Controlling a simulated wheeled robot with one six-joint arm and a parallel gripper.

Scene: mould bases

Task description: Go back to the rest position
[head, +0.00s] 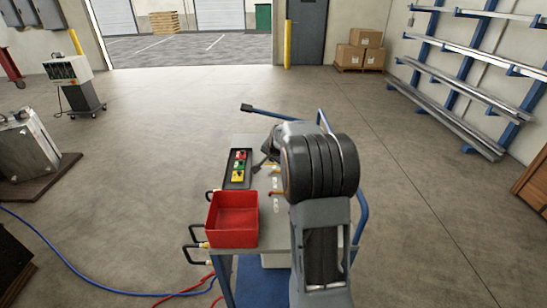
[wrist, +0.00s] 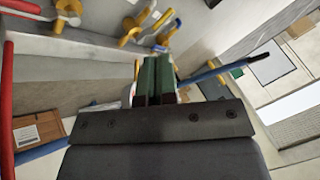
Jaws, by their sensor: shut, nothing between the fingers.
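My gripper (wrist: 155,62) shows in the wrist view with its two green-faced fingers pressed together and nothing between them. In the head view my dark grey arm stands over the right side of a small grey trolley (head: 222,255), and the gripper is mostly hidden by the arm. In the wrist view the fingertips point toward several yellow-ended fittings (wrist: 132,30) on the trolley top. I cannot tell the exact gap, but no contact shows.
The trolley carries a red bin (head: 233,222) and a black tray (head: 238,181) with red, green and yellow pieces. Hoses (head: 90,284) lie on the floor at left. Floor beyond the trolley is clear.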

